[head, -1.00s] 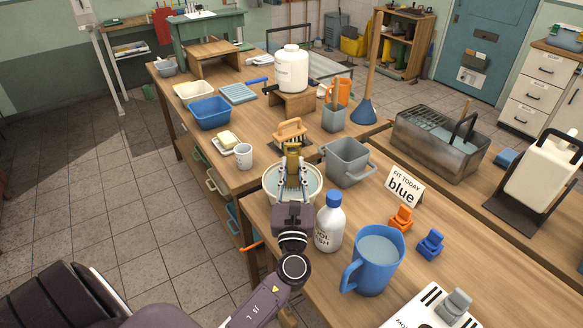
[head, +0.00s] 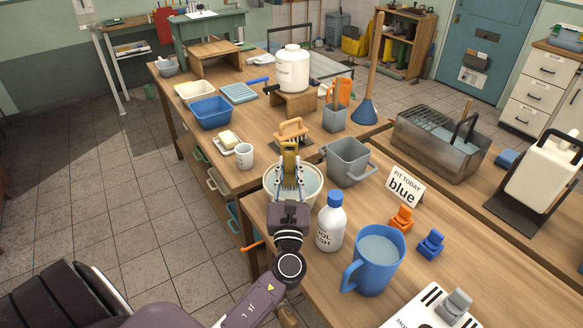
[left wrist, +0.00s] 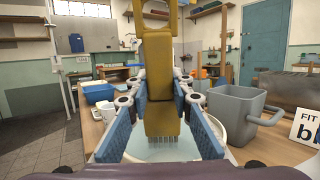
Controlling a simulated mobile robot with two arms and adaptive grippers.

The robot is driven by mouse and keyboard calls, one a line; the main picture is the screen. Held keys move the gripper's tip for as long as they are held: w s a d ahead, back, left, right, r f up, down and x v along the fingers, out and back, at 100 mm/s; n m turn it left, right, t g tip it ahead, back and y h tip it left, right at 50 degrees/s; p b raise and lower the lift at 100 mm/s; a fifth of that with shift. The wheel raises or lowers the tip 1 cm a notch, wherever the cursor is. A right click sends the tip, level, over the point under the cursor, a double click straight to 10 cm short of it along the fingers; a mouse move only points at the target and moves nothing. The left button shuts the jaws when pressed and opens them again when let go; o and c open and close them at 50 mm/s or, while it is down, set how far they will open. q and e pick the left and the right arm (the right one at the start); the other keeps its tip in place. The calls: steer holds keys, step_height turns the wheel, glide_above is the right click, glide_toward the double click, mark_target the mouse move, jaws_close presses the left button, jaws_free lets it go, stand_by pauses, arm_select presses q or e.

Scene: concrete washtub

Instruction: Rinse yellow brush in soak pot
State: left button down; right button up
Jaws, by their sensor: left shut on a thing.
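The yellow brush (head: 290,157) is held upright in my left gripper (head: 290,174), over the soak pot (head: 316,196), a round pale tub with water in it. In the left wrist view the brush (left wrist: 159,75) is clamped between the two blue finger pads, its pale bristles pointing down. The pot's water (left wrist: 150,149) lies below and behind the bristles. I cannot tell whether the bristle tips touch the water. My gripper and wrist hide the middle and near side of the pot in the head view. My right gripper is not in view.
A white bottle with a blue cap (head: 330,226) stands close right of the pot. A grey bucket (head: 347,166) is behind right, a blue jug (head: 375,262) front right.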

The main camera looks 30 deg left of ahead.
arm_select(q)
steer(key=shift+d, duration=0.1)
steer(key=shift+s+d, duration=0.35)
steer(key=shift+d, duration=0.4)
steer(key=shift+a, duration=0.1)
steer(key=shift+w+a, duration=0.4)
steer(key=shift+a, duration=0.4)
steer(key=shift+s+d, duration=0.1)
steer(key=shift+s+d, duration=0.25)
steer(key=shift+s, duration=0.35)
steer(key=shift+s+d, duration=0.2)
steer(key=shift+s, duration=0.35)
